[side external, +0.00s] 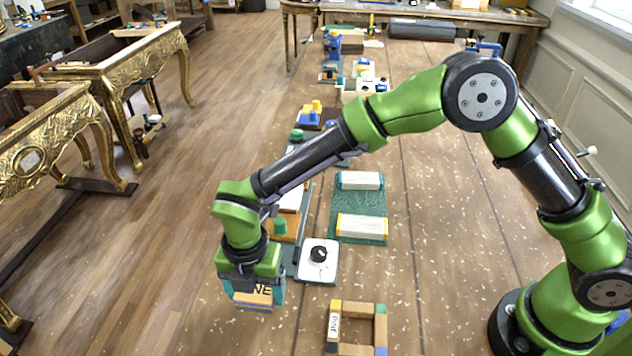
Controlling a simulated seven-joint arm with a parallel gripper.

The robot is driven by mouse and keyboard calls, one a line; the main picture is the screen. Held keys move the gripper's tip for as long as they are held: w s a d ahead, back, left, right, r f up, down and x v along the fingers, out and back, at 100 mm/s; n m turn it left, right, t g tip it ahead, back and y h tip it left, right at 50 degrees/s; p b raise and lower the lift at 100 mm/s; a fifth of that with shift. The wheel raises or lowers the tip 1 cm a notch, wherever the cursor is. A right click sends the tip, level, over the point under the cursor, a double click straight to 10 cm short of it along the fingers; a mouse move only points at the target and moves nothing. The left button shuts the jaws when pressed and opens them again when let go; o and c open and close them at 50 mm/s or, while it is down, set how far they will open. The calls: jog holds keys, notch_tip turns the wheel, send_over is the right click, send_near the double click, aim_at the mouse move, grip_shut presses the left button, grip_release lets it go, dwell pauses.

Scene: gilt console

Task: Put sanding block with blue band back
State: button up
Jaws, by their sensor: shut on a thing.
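My gripper (252,288) points down at the left front of the long wooden table and is shut on a block (262,297). The block has a tan face with dark letters, of which "NE" shows, and some blue along its edges. The gripper hides much of it, so its band is not clear. To the right stands an open wooden frame (380,331) with a lettered white label on its left side and coloured corners. Its middle looks empty. The held block is apart from the frame.
A white box with a black knob (318,254) stands behind the frame. Beyond it, a green mat (345,205) bears two pale blocks with coloured ends (361,226). Several coloured items line the table farther back. The table right of the mat is mostly clear.

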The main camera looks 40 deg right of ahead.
jog(key=shift+f, duration=1.05)
jog(key=shift+f, duration=0.2)
jog(key=o, duration=1)
jog(key=shift+r, duration=0.1)
